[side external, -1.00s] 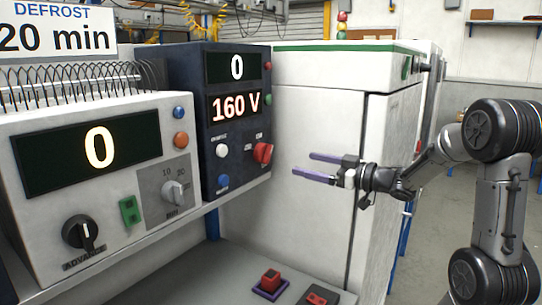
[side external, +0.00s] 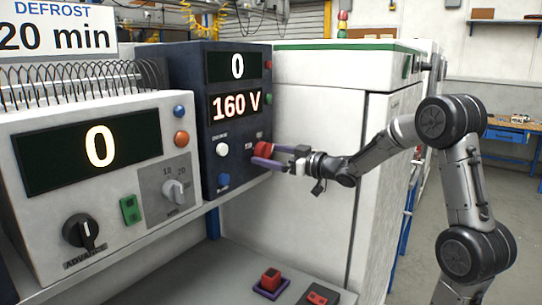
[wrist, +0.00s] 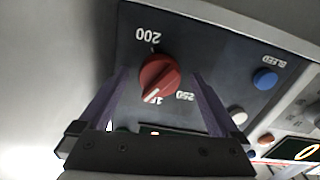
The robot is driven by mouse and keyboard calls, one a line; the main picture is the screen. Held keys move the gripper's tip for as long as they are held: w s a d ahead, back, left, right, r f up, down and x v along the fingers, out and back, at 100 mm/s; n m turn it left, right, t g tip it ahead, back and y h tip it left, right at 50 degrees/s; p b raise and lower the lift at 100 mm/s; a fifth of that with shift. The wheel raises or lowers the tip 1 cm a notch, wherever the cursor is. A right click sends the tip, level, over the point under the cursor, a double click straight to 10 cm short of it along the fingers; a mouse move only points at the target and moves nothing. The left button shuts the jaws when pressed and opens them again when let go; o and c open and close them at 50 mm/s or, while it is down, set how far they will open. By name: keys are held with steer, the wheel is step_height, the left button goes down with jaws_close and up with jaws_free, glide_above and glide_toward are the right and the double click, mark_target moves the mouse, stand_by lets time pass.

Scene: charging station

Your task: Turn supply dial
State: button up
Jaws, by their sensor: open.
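The supply dial is a round red knob (wrist: 158,76) on the dark blue panel, with marks 200, 250 and a partly covered 15-something around it. A white pointer line on it aims at the partly covered mark. In the side view the red dial (side external: 263,150) shows between my purple fingers. My gripper (side external: 257,155) is open at the panel, with one finger on each side of the dial. The wrist view shows both fingertips of my gripper (wrist: 159,80) flanking the knob; I cannot tell whether they touch it.
A white button (wrist: 237,115) and a blue BLEED button (wrist: 265,79) sit beside the dial. The light grey unit (side external: 100,180) with a black knob stands left. A white cabinet (side external: 320,130) stands right. Red buttons (side external: 270,281) are on the bench below.

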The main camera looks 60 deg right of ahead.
steer(key=c, duration=1.4)
steer(key=shift+o, duration=0.2)
steer(key=shift+a+m, duration=0.1)
steer(key=shift+m, duration=2.9)
steer(key=o, duration=1.4)
steer(key=shift+c, duration=0.2)
steer(key=shift+s, duration=0.15)
